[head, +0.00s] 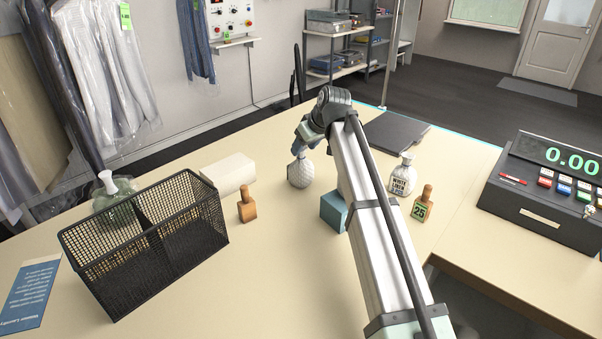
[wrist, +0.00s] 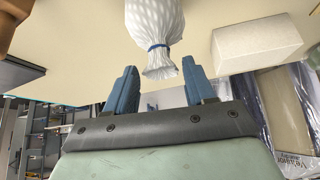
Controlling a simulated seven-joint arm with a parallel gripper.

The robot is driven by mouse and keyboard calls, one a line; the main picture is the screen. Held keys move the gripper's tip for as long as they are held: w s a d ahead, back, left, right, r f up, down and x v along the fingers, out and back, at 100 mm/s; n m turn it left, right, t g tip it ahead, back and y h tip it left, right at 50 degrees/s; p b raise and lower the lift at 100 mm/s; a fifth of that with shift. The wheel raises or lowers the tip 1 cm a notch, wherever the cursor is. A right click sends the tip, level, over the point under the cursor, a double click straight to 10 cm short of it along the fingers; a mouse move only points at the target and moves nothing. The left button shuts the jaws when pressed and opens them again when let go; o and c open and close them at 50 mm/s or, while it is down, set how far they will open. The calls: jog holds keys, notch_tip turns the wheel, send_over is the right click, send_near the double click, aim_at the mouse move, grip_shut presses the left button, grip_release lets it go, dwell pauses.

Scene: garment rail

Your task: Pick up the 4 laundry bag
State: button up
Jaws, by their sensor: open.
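A white patterned laundry bag (head: 300,173) stands upright on the table, left of my arm in the head view. In the wrist view this bag (wrist: 153,20) has a blue tie around its neck, and no number shows on it. My gripper (wrist: 163,88) is open, its blue fingers on either side of the bag's gathered top; contact cannot be told. In the head view my gripper (head: 301,143) is directly above the bag. A second white bag (head: 402,177) with a printed label stands right of my arm; its label is too small to read.
A black mesh basket (head: 150,240) and a greenish clear bag (head: 113,195) stand at left. Near my gripper are a cream block (head: 229,172), a wooden-handled stamp (head: 247,207) and a blue box (head: 334,211). A stamp marked 25 (head: 421,206) and the register (head: 545,185) are at right.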

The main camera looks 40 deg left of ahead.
aim_at(301, 166)
jog(key=shift+x, duration=1.6)
jog(key=shift+c, duration=0.2)
grip_shut()
